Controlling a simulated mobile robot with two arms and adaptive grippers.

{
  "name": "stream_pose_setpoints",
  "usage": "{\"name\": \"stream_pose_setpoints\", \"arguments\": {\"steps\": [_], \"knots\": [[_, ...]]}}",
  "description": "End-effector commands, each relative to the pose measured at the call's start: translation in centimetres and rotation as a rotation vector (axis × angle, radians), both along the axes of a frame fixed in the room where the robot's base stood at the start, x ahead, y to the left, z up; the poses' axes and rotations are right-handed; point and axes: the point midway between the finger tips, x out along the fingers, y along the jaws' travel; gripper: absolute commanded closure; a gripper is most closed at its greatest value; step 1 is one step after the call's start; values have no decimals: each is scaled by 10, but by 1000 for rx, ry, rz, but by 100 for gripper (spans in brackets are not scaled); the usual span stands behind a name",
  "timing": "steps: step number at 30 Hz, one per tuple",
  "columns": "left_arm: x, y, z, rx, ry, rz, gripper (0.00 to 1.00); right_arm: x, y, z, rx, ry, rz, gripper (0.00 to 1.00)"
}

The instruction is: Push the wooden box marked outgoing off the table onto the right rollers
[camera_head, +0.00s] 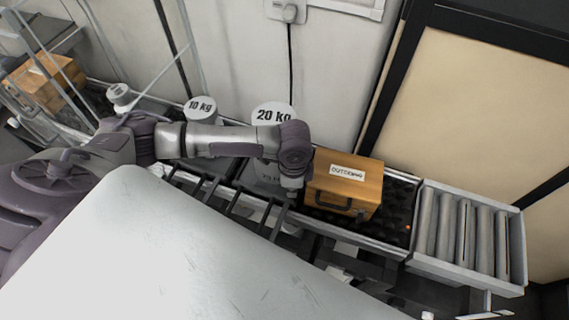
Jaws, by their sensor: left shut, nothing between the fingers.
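The wooden box (363,192) marked "OUTGOING" sits on the dark table (399,207), with its white label on top and a dark handle on its front. My left arm reaches in from the left, and my left gripper (294,194) points down, shut and empty, close beside the box's left side. I cannot tell whether it touches the box. The right rollers (469,236) lie in a grey frame beyond the table's right end, with a stretch of dark table between box and rollers. My right gripper is not in view.
A 20 kg weight (272,114) and a 10 kg weight (201,107) stand behind my arm. A smaller weight (119,93) is further left. Another wooden box (47,82) stands at far left. Wall and a beige panel (460,110) rise behind the table.

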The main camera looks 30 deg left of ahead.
Motion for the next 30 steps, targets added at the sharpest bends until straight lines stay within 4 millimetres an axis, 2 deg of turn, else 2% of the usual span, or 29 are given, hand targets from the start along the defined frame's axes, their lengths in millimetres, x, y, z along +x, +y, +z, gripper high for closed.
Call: {"name": "stream_pose_setpoints", "arguments": {"steps": [6,18,27,30], "knots": [[7,-16,0,4,2,1,100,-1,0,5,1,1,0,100],[9,-19,1,4,2,1,100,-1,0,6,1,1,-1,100],[28,-62,2,0,2,1,100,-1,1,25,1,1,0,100],[30,-68,1,2,2,2,100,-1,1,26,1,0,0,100]]}}
